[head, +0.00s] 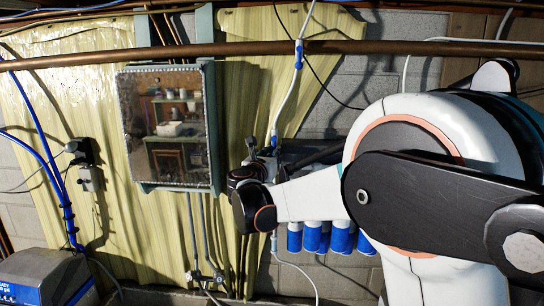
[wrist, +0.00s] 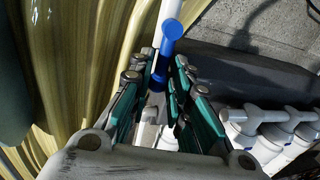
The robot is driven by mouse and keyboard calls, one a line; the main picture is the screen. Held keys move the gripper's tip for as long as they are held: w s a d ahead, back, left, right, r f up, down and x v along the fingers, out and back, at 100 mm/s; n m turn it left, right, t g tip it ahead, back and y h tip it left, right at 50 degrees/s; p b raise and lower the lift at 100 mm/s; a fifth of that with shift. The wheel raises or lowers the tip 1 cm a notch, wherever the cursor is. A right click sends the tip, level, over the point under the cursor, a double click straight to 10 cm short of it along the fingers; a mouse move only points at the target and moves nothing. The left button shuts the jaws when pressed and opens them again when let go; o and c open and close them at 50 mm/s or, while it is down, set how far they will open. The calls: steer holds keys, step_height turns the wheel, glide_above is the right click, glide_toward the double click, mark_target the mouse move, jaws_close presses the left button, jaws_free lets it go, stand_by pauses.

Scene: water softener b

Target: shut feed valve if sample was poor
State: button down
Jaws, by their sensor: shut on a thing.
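A blue valve (wrist: 163,58) with a round blue end sits on a white pipe (wrist: 169,9) in the wrist view. My gripper (wrist: 158,78) has its green-padded fingers on either side of the blue valve and is shut on it. In the head view a blue fitting (head: 275,151) shows at the lower end of a white hose (head: 286,108), just beyond my wrist. My arm hides most of the fingers there.
Several white filter housings with blue lower parts (head: 312,237) hang below and right of my wrist. A mirror-like panel (head: 165,127) is on the wall at left. A copper pipe (head: 220,54) crosses above. Blue hoses (head: 62,190) and a grey box (head: 45,280) are at far left.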

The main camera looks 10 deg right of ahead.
steer(key=w+a+r+m+y+b, duration=0.1)
steer(key=a+r+m+y, duration=0.3)
steer(key=m, duration=1.1)
steer(key=shift+w+r+m+g, duration=0.15)
steer(key=shift+r+m+g, duration=0.25)
steer(key=shift+r, duration=0.2)
stand_by(0.6)
steer(key=c, duration=1.6)
jaws_free()
steer(key=shift+c, duration=0.2)
steer(key=v, duration=0.7)
steer(key=shift+s, duration=0.35)
